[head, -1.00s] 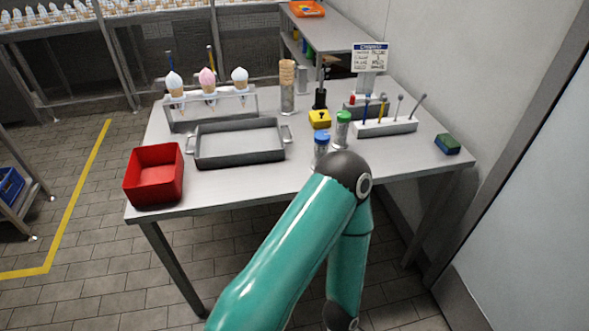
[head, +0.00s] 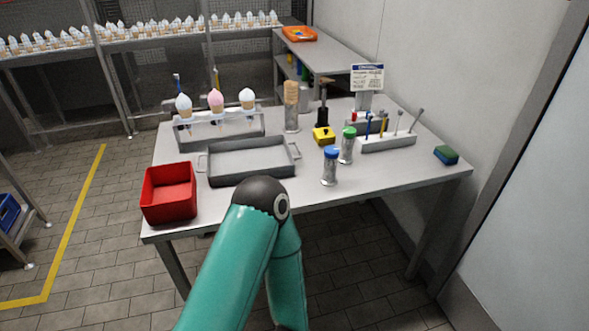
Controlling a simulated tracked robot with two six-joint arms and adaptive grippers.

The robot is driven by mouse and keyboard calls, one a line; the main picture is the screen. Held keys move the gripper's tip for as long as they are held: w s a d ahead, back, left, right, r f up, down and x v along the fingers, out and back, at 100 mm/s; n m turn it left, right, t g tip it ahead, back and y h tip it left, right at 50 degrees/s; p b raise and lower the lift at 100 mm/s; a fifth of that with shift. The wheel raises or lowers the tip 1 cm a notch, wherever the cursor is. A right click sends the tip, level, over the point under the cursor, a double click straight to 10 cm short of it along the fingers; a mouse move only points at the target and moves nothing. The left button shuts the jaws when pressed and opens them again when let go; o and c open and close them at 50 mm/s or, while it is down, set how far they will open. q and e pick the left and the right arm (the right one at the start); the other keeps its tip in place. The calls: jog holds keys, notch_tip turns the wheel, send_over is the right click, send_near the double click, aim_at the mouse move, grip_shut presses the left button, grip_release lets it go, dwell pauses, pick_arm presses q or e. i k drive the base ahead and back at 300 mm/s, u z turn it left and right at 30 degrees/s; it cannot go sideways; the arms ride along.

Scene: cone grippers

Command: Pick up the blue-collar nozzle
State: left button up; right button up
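A white block rack (head: 388,143) at the right of the table holds several thin upright pieces. One of them has a blue part (head: 368,124) and looks like the blue-collar nozzle, but it is too small to be sure. A yellow piece and grey ones stand beside it. Neither gripper is in view. One of my teal arms rises from the bottom middle, its dark elbow joint in front of the table's near edge.
A grey tray (head: 250,172), red bin (head: 169,193) and cone stand (head: 212,130) fill the left. The table's (head: 400,180) front right is clear.

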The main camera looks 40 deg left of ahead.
aim_at(329, 179)
jog(key=u, duration=0.7)
jog(key=i, duration=1)
